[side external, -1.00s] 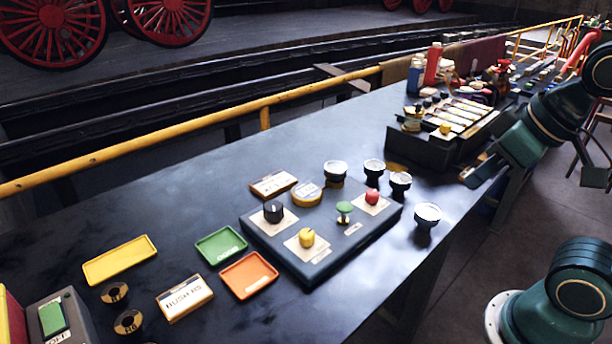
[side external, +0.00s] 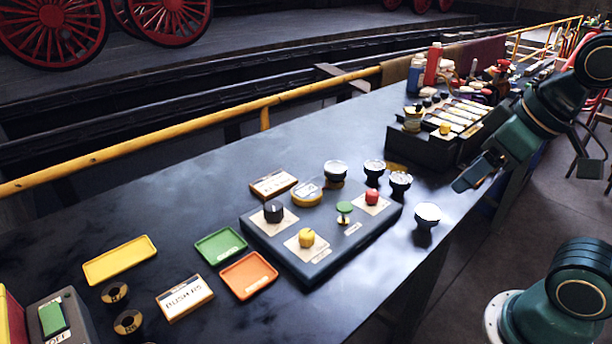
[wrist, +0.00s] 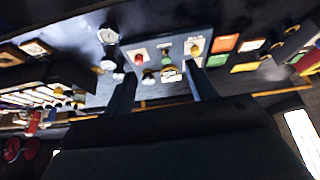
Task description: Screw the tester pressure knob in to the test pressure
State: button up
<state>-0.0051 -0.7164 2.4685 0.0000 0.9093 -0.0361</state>
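The dark tester panel (side external: 287,247) lies on the bench in the middle of the side view. It carries a black knob (side external: 273,211), a yellow knob (side external: 306,238), a green mushroom-shaped button (side external: 344,208) and a red knob (side external: 372,196). I cannot read which one is the pressure knob. My gripper (side external: 468,181) hangs at the bench's right edge, well apart from the panel. In the wrist view its two fingers (wrist: 162,88) are spread with nothing between them. The panel (wrist: 170,42) shows beyond them, with the yellow knob (wrist: 194,50) and red knob (wrist: 139,58).
Several round gauges, one white-faced (side external: 427,214), stand along the panel's far and right sides. A dark rack (side external: 425,149) with pale strips stands behind. Green (side external: 221,246), orange (side external: 249,275) and yellow (side external: 120,260) trays lie at left. The bench's middle back is clear.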

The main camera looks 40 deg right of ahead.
jog(key=shift+o, duration=0.5)
jog(key=w+a+r+n+g, duration=0.1)
jog(key=w+r+n, duration=0.2)
jog(key=w, duration=0.5)
jog(key=shift+w+a+r+n, duration=0.2)
jog(key=shift+w+r+n, duration=0.2)
jog(key=shift+n, duration=0.4)
jog(key=n+g, duration=0.4)
jog(key=n, duration=1.1)
send_over(273, 206)
notch_tip(273, 206, down, 11)
jog(key=shift+f, duration=0.2)
jog(key=shift+f, duration=0.15)
notch_tip(273, 206, down, 14)
jog(key=shift+r, duration=0.25)
jog(key=c, duration=1)
